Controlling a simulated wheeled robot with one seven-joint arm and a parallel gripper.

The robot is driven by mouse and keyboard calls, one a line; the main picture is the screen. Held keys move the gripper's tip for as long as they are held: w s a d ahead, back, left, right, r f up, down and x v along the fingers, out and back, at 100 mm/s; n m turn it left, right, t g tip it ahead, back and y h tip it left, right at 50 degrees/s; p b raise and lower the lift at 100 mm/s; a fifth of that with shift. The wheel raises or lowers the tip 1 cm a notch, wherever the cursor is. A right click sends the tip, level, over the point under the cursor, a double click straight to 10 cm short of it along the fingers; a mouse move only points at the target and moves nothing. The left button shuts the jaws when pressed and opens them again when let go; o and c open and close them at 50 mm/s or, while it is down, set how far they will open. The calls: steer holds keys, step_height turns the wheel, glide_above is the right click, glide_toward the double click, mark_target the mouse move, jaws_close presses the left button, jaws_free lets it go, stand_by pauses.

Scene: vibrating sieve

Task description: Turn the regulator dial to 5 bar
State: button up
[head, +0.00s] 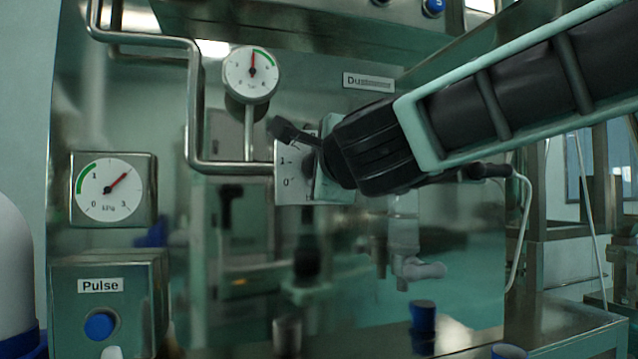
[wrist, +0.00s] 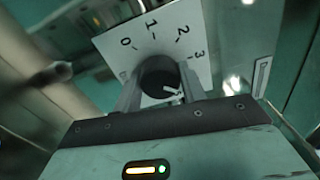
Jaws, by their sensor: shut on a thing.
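The regulator dial is a dark round knob (wrist: 157,76) in front of a white scale plate (wrist: 160,32), seen in the wrist view. The plate shows 0, 1, 2 and 3 in an arc; no 5 can be made out. A white mark lies at the knob's lower right, partly between my fingers. My gripper (wrist: 160,92) is shut on the knob, one finger on each side. In the head view the plate (head: 287,180) shows 1 and 0, and my gripper hides the knob. A round gauge (head: 251,75) above has its red needle pointing straight up; its numbers are unclear.
A bent steel pipe (head: 194,100) runs left of the dial. A valve (head: 422,269) hangs below my arm.

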steer(key=m+b, duration=0.1)
steer(key=m, duration=0.1)
steer(key=m+b, duration=0.1)
steer(key=shift+f+m, duration=0.2)
steer(key=shift+m, duration=0.2)
steer(key=shift+r+m+b, duration=0.1)
steer(key=shift+m+b, duration=1.2)
steer(key=shift+m, duration=0.5)
steer(key=o, duration=1)
steer(key=shift+r, duration=0.1)
steer(key=shift+s, duration=0.1)
